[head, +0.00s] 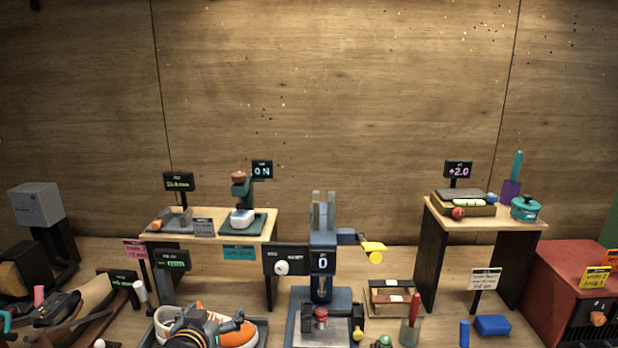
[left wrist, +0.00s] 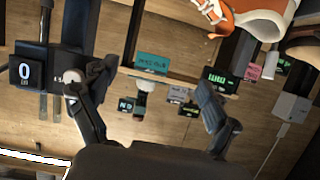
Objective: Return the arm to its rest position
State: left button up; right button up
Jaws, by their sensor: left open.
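My left gripper (head: 222,322) is at the bottom of the head view, in front of an orange and white sneaker (head: 238,335) in a dark tray (head: 262,327). Part of the sneaker is hidden behind the gripper. In the left wrist view, which is upside down, the gripper's two dark fingers (left wrist: 148,92) are wide apart with nothing between them. The sneaker (left wrist: 255,18) shows at the top edge of that view, apart from the fingers. My right gripper is not in view.
A blue press-like machine (head: 322,240) with a yellow handle stands right of the gripper. Small tables (head: 260,250) with tools stand behind. A red box (head: 575,290) is at the right. Dark items crowd the lower left. The space above is clear to the wooden wall.

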pick_arm(q)
jog(key=s+f+g, duration=0.3)
jog(key=s+f, duration=0.3)
jog(key=s, duration=0.6)
jog(key=s+f+m+g, duration=0.1)
jog(key=s+f+g, duration=0.4)
jog(key=s, duration=0.7)
jog(key=s+f+g, duration=0.2)
jog(key=s+f, duration=0.6)
jog(key=s, duration=0.4)
notch_tip(320, 180, down, 26)
jog(key=s+g, duration=0.2)
jog(key=s+a+f, duration=0.1)
jog(key=s+f, duration=0.7)
jog(key=s+a+f+m, duration=0.1)
jog(key=s+a+f, duration=0.1)
jog(key=s+f, duration=0.5)
jog(key=shift+s+a+f+g+b, duration=0.25)
jog(key=shift+s+f+g+b, duration=0.15)
jog(key=shift+s, duration=0.25)
